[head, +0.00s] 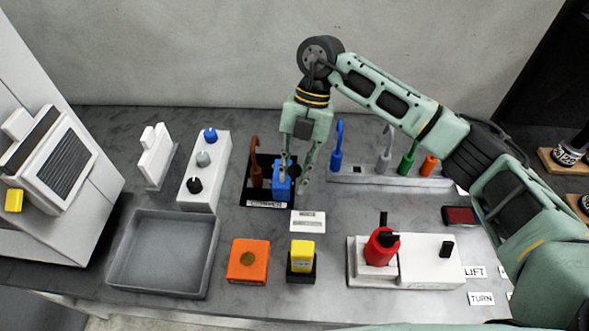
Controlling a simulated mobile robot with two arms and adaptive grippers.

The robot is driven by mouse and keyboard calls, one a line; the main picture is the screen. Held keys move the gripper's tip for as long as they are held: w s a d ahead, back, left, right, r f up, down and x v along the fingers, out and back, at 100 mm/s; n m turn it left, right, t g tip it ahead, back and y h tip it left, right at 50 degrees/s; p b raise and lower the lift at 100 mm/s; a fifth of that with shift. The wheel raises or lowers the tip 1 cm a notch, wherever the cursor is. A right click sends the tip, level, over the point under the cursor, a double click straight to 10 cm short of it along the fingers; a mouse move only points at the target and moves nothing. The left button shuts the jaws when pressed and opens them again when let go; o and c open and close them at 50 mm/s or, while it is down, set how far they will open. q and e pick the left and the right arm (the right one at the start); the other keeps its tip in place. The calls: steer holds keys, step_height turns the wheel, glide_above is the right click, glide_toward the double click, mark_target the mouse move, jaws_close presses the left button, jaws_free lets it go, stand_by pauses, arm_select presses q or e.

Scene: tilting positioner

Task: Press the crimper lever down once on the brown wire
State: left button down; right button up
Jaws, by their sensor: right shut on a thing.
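The crimper is a small black station (264,204) with a white label on its front edge, left of the middle of the table. The brown wire (255,165) stands upright at its left, with a hooked top. A blue block (279,187), which seems to be the lever part, stands beside the wire at the right. My right gripper (296,185) points down at this blue block, its fingers at the block's right part, and is shut on it. The fingers partly hide the block, so the exact grip is unclear. My left gripper is not in view.
A rack (385,179) with blue, grey, green and orange wires stands behind on the right, under my right arm. A white block with knobs (206,174) and a grey tray (160,250) lie left. Orange (248,262), yellow (301,257) and red (381,249) devices stand in front.

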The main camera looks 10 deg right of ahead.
steer(key=shift+f, duration=0.1)
jaws_close()
steer(key=shift+s+f+t+b, duration=0.3)
steer(key=shift+s+f+b, duration=0.05)
steer(key=shift+b, duration=0.1)
steer(key=s+a+f+t+h+b, duration=0.1)
steer(key=s+f+t+b, duration=0.4)
steer(key=f+b, duration=0.4)
steer(key=t+b, duration=0.1)
steer(key=b, duration=0.5)
steer(key=shift+s+a+n+b, duration=0.15)
steer(key=shift+s+n+b, duration=0.15)
steer(key=shift+n, duration=0.1)
steer(key=shift+f, duration=0.1)
steer(key=o, duration=1)
jaws_free()
